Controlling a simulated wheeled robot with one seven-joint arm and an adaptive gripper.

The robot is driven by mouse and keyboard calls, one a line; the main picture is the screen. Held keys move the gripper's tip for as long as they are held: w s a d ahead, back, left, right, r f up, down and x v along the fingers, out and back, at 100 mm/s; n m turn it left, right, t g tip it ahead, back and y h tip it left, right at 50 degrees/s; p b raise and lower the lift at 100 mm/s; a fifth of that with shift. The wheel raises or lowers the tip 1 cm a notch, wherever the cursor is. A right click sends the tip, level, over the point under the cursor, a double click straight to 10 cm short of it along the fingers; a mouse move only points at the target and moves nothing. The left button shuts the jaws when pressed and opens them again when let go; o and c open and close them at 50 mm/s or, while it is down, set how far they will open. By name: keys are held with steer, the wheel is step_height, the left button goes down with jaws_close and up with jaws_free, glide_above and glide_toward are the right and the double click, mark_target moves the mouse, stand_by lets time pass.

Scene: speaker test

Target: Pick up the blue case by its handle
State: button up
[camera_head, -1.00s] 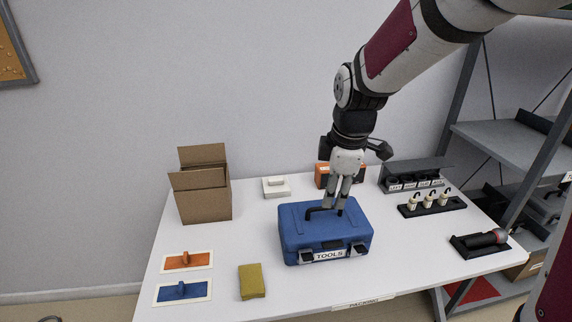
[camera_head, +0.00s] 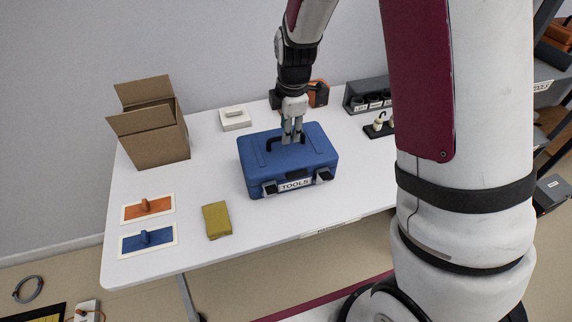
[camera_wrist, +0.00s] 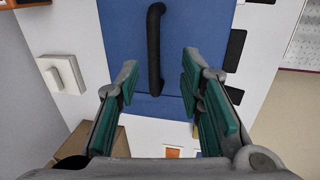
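The blue case (camera_head: 262,170), marked TOOLS, lies flat on the white table, its latches facing the front. Its black handle (camera_head: 271,143) stands up from the top. My gripper (camera_head: 292,138) points down over the right part of the handle in the head view. In the wrist view my gripper (camera_wrist: 158,75) is open, with a wide gap between its green-padded fingers. The handle (camera_wrist: 155,50) runs between them with clear space on both sides, touching neither finger. The case's blue top (camera_wrist: 120,35) lies beyond the fingertips. Height over the case is hard to tell.
On the table (camera_head: 200,260) are an open cardboard box (camera_head: 160,140), a white block (camera_head: 235,121), a yellow block (camera_head: 217,220), orange (camera_head: 148,209) and blue (camera_head: 146,240) handled boards, and an orange box (camera_head: 318,93) behind the case. My arm hides the table's right side.

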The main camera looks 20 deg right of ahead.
steer(key=shift+w+d+f, duration=0.1)
steer(key=shift+w+f, duration=0.2)
steer(key=shift+f, duration=0.5)
steer(key=shift+w+f, duration=0.25)
steer(key=shift+f, duration=0.6)
steer(key=shift+w+d+f, duration=0.1)
steer(key=shift+w+f, duration=0.2)
steer(key=shift+f, duration=0.5)
jaws_close()
steer(key=shift+w+r, duration=0.1)
